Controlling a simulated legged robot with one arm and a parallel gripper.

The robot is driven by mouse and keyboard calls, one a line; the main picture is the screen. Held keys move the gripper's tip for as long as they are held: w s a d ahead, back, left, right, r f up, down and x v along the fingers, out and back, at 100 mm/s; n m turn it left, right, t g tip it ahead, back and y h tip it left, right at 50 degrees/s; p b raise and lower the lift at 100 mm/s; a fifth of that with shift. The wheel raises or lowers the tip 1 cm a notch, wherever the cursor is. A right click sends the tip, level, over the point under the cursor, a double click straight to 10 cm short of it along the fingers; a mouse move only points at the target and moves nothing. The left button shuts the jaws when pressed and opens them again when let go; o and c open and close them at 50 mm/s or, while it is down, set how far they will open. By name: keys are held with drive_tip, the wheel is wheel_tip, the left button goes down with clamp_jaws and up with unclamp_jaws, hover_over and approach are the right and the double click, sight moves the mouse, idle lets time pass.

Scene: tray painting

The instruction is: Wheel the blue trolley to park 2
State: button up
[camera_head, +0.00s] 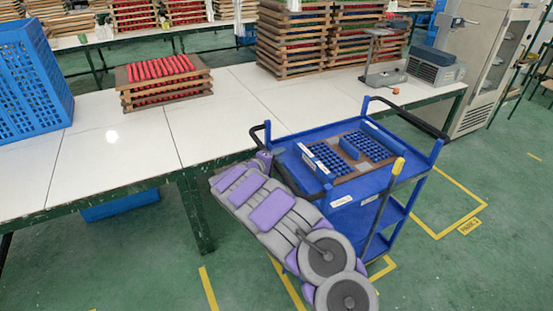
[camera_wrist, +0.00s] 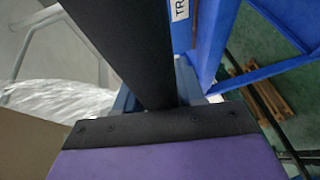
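The blue trolley (camera_head: 402,183) stands upright beside the white workbench, with a black handle at each end. On its top is a brown tray (camera_head: 345,174) with blue perforated inserts. My gripper (camera_head: 264,157) is at the trolley's left handle (camera_head: 267,131); my purple and grey arm hides part of the trolley's near left side. In the wrist view a black bar (camera_wrist: 125,45) runs down to my gripper, beside a blue post (camera_wrist: 213,40). I cannot tell whether the fingers are closed around the handle. A yellow-outlined floor bay with a small PARK sign (camera_head: 469,226) lies to the right; its number is unclear.
The white workbench (camera_head: 225,112) runs along the trolley's far left side, with a blue crate (camera_head: 32,80) and stacked wooden trays. A grey cabinet (camera_head: 480,60) stands at the back right. More yellow lines (camera_head: 208,288) mark the near floor. The green floor at right is clear.

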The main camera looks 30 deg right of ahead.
drive_tip(key=shift+o, duration=0.9)
drive_tip(key=shift+s+d+f, duration=0.15)
drive_tip(key=shift+d, duration=0.5)
drive_tip(key=p+v, duration=0.4)
drive_tip(key=v, duration=1.3)
drive_tip(key=shift+a, duration=0.35)
